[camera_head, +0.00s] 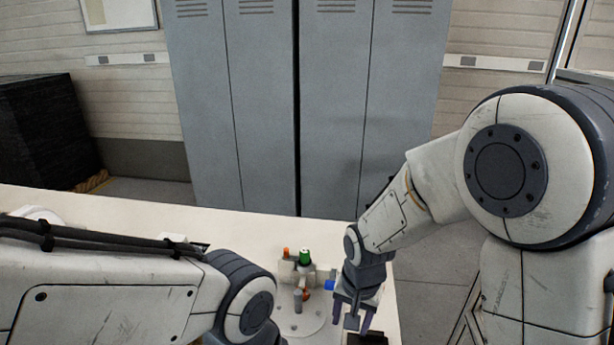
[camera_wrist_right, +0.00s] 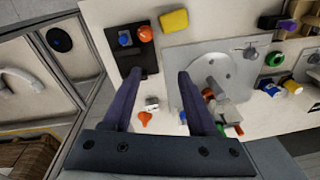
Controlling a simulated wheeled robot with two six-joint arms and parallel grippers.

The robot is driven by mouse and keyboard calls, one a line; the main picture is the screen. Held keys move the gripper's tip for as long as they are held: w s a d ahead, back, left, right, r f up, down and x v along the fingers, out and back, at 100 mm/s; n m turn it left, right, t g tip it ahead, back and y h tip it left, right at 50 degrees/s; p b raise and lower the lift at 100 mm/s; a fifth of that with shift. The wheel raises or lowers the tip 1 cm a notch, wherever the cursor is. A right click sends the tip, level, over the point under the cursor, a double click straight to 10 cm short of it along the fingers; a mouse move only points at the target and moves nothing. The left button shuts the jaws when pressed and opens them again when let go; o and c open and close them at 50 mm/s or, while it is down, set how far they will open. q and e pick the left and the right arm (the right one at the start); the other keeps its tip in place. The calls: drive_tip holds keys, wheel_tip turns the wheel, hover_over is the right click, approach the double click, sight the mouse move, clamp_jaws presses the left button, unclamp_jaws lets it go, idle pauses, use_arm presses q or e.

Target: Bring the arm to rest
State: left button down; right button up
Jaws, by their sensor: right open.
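My right arm (camera_head: 400,213) reaches in from the right in the head view and bends down over the right end of the white table. My right gripper (camera_head: 357,318) points down there, and its two fingers also show in the right wrist view (camera_wrist_right: 156,85). The fingers stand apart with nothing held between them. My left arm (camera_head: 120,292) crosses the lower left of the head view. Its gripper is outside the picture.
On the white table (camera_head: 220,222) are a grey plate with a round disc (camera_wrist_right: 222,62), a dark tray (camera_wrist_right: 130,62) with blue and orange parts, a yellow block (camera_wrist_right: 174,21) and an orange piece (camera_wrist_right: 144,120). Grey lockers (camera_head: 265,110) stand behind; a black crate (camera_head: 45,130) is at left.

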drive_tip(key=s+d+r+n+t, duration=0.15)
drive_tip(key=s+d+n, duration=0.3)
drive_tip(key=d, duration=0.45)
drive_tip(key=s+a+r+n+g, duration=0.1)
drive_tip(key=s+a+r+n, duration=0.2)
drive_tip(key=s+a, duration=0.3)
drive_tip(key=s+a+r+n+g, duration=0.1)
drive_tip(key=s+a+r+n, duration=0.2)
drive_tip(key=s+a, duration=0.4)
drive_tip(key=shift+s+r+n+g+y, duration=0.3)
drive_tip(key=shift+s+n+g, duration=0.05)
drive_tip(key=shift+s+n, duration=0.4)
